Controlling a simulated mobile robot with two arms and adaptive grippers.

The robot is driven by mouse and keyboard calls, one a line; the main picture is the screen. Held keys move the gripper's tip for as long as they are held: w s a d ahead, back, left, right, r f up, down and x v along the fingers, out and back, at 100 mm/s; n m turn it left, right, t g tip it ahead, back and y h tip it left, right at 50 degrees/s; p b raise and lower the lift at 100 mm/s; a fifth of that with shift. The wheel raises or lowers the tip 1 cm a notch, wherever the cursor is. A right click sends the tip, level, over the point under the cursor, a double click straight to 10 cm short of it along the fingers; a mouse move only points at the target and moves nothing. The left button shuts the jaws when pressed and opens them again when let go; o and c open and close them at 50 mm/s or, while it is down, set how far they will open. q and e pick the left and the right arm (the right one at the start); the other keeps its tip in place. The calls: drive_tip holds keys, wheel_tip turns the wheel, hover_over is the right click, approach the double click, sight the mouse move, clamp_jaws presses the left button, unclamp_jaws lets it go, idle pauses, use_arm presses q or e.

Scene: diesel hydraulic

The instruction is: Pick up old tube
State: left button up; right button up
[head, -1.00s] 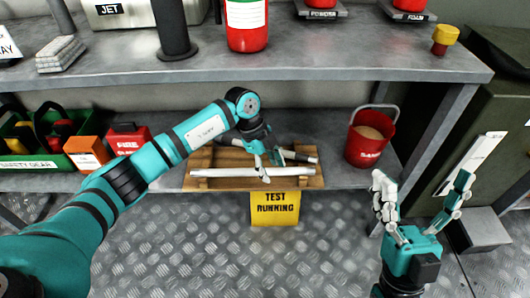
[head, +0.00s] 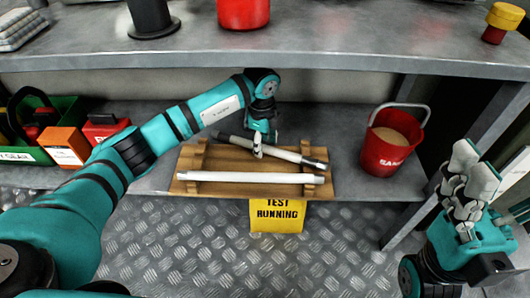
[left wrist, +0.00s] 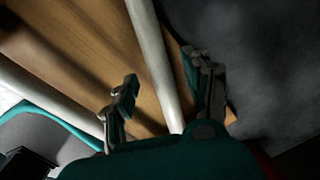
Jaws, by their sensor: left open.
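Two tubes lie on a wooden rack on the lower shelf. The rear tube (head: 290,155) is pale grey-white with dark ends and lies slanted; which tube is the old one is not marked. The front tube (head: 250,177) is plain white and lies across the rack's front. My left gripper (head: 258,150) is open, pointing down at the rear tube. In the left wrist view a pale tube (left wrist: 153,60) runs between the gripper's two fingers (left wrist: 163,95), and the other tube (left wrist: 40,95) lies to the left. My right gripper (head: 470,185) is empty, away at the right; its fingers overlap in view.
The wooden rack (head: 190,160) sits above a yellow "TEST RUNNING" sign (head: 277,216). A red sand bucket (head: 388,148) stands right of it. An orange box (head: 66,147) and green crate (head: 22,154) stand left. The upper shelf (head: 330,42) overhangs the back.

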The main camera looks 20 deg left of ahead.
use_arm(q)
wheel_tip(320, 180, down, 2)
drive_tip(key=shift+f, duration=0.1)
drive_tip(key=shift+w, duration=0.1)
clamp_jaws()
idle(0.4)
